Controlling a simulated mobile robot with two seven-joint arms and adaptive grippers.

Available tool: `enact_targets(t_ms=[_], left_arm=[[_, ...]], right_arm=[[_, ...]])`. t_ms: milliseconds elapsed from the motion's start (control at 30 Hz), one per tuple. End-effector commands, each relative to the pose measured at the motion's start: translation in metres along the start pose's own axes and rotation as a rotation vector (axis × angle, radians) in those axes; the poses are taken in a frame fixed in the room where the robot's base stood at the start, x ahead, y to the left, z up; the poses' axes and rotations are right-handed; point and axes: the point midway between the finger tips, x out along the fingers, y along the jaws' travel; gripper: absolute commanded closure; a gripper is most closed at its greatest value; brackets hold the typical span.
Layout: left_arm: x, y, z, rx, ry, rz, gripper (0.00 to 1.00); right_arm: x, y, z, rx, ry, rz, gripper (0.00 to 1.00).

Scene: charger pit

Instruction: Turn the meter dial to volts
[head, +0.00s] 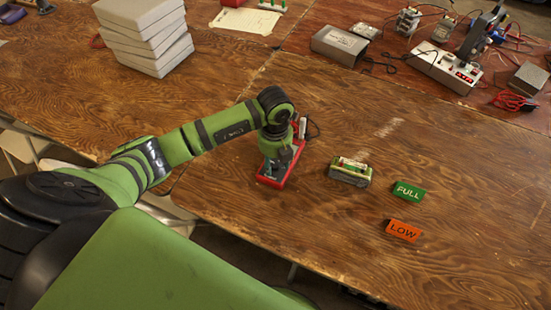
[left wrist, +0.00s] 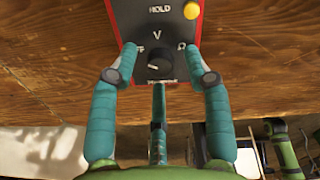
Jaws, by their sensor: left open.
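The meter (head: 296,163) is a red-edged box lying on the wooden table, partly hidden under my left arm in the head view. In the left wrist view its dark face (left wrist: 134,18) shows HOLD, a yellow button, a V above the dial and an ohm sign at upper right. The round black dial (left wrist: 159,66) has a small pale mark on its left part; its exact setting is hard to tell. My left gripper (left wrist: 161,52) is open, its teal fingers spread either side of the dial, with a third finger below. My right gripper is out of view.
A green-and-white battery pack (head: 350,171), a green FULL tag (head: 409,191) and an orange LOW tag (head: 403,231) lie right of the meter. A pale stack (head: 145,35) stands at back left. Wired instruments (head: 446,67) fill the back right. The table between is clear.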

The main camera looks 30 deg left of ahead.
Motion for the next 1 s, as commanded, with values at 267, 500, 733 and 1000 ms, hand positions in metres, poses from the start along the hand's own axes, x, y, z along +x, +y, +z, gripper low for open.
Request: enact_targets(t_ms=[267,500,733,1000], left_arm=[[0.004,0.000,0.000,0.000,0.001,0.000,0.51],[0.004,0.000,0.000,0.001,0.001,0.000,1.00],[0.004,0.000,0.000,0.011,0.000,0.000,1.00],[0.005,0.001,0.001,0.114,-0.001,0.000,1.00]], right_arm=[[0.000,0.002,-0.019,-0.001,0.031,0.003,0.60],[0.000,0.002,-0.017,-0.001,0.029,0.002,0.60],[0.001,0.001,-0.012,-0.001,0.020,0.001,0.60],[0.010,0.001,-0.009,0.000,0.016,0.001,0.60]])
